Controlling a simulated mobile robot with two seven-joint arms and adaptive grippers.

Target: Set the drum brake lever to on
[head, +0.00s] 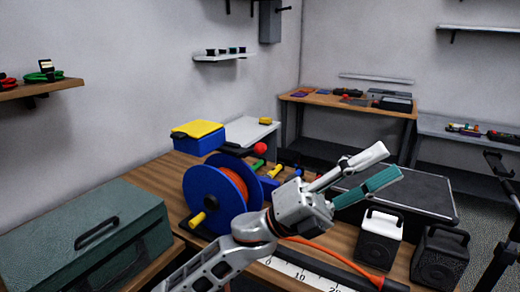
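The cable drum (214,198) has blue flanges and is wound with orange cable. It stands on the wooden bench, and a yellow handle (198,219) sticks out at its lower front. A red ball knob (260,147) shows just behind the drum. It may belong to the brake lever, but its base is hidden and I cannot tell its setting. My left gripper (392,161) is open and empty, with its fingers apart and pointing right, away from the drum. Its arm crosses in front of the drum's lower right side. My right gripper is not in view.
A green toolbox (88,240) stands at the left. A blue bin with a yellow lid (198,138) stands behind the drum. White (379,236) and black (439,258) handled boxes, a dark tray (435,198) and a ruler strip (300,273) lie around my gripper.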

